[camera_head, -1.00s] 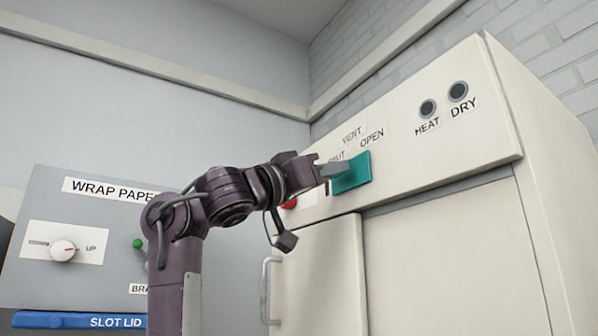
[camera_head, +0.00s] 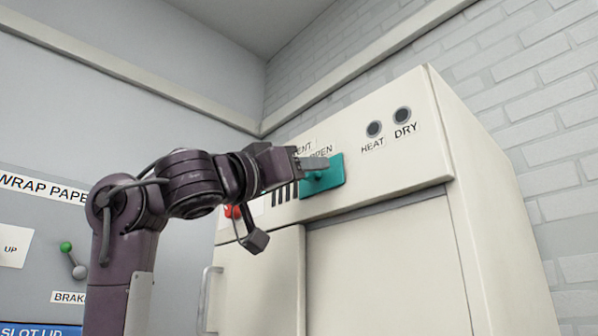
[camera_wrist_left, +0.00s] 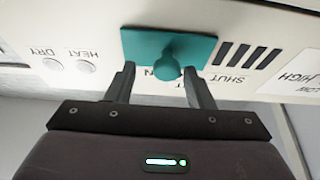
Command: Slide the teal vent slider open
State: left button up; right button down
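The teal vent slider (camera_head: 334,179) is a flat plate on the upper front of the cream cabinet, under the OPEN label (camera_head: 320,151). Dark vent slots (camera_head: 285,192) show uncovered to its left. In the left wrist view the slider (camera_wrist_left: 137,45) has a round knob (camera_wrist_left: 168,62), and the slots (camera_wrist_left: 248,56) lie beside it by the SHUT label. My left gripper (camera_head: 324,166) is at the slider. In the wrist view its fingers (camera_wrist_left: 159,72) are apart, one on each side of the knob; the right finger looks close to or touching it. My right gripper is not in view.
HEAT (camera_head: 374,129) and DRY (camera_head: 402,115) buttons sit right of the slider. A red knob (camera_head: 232,211) is left of the slots, below my arm. A cabinet door handle (camera_head: 209,299) stands out below. A grey panel with a green-tipped lever (camera_head: 67,247) is at left.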

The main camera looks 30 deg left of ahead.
pick_arm(q)
jog(key=shift+a, duration=0.1)
jog(key=b+v, duration=0.4)
jog(key=v, duration=0.3)
jog(key=shift+s+f, duration=0.15)
jog(key=shift+s, duration=0.25)
jog(key=shift+w, duration=0.1)
